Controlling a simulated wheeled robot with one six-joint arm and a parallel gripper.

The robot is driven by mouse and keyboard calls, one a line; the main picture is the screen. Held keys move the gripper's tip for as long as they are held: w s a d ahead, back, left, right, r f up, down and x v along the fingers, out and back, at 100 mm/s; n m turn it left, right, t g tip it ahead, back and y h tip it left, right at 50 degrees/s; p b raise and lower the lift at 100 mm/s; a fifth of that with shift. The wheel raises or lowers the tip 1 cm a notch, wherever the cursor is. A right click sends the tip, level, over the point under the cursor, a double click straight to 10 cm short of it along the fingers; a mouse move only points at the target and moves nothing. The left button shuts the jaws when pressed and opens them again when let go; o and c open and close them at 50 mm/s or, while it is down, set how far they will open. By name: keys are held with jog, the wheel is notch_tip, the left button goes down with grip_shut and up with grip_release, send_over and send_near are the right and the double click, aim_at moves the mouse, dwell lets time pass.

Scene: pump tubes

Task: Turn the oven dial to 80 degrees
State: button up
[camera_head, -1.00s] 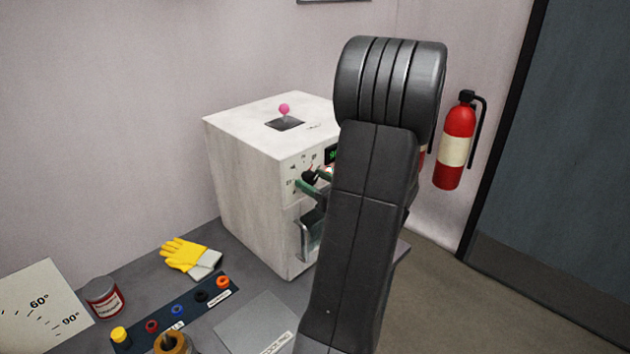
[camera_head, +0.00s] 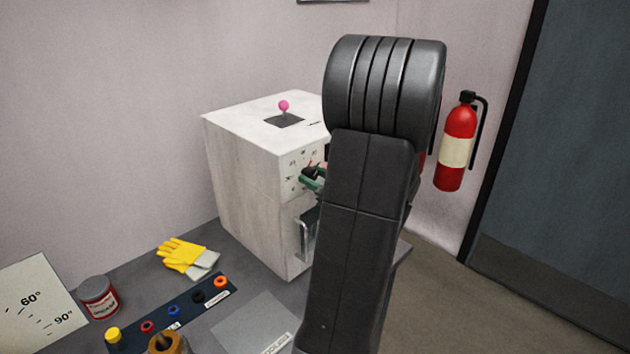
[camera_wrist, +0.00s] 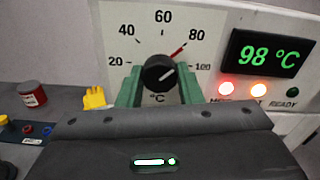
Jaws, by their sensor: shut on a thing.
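The oven (camera_head: 245,190) is a white box on the bench, partly hidden by my arm in the head view. Its round black dial (camera_wrist: 158,72) sits in the middle of a white scale plate marked from 20 to 100 °C in the wrist view. A red pointer mark (camera_wrist: 179,51) at the dial's upper right points toward the 80 label. My gripper (camera_wrist: 160,85) has its green fingers on both sides of the dial and is shut on it. The green fingers also show at the oven front in the head view (camera_head: 312,180).
The oven display (camera_wrist: 268,57) reads 98 °C; red and orange lamps are lit and the READY lamp (camera_wrist: 293,91) is dark. Yellow gloves (camera_head: 185,256), a red-labelled can (camera_head: 98,296) and a plug strip (camera_head: 180,315) lie on the bench. A fire extinguisher (camera_head: 457,148) hangs on the wall.

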jog(key=o, duration=1)
jog(key=b+v, duration=0.2)
jog(key=v, duration=1.2)
jog(key=shift+w+a, duration=0.15)
jog(key=shift+a, duration=0.05)
jog(key=p+x, duration=0.2)
jog(key=x, duration=1.1)
jog(key=shift+w+a, duration=0.2)
jog(key=shift+a, duration=0.05)
jog(key=shift+p, duration=0.4)
jog(key=shift+d, duration=0.1)
jog(key=shift+f+b, duration=0.15)
jog(key=shift+b, duration=0.35)
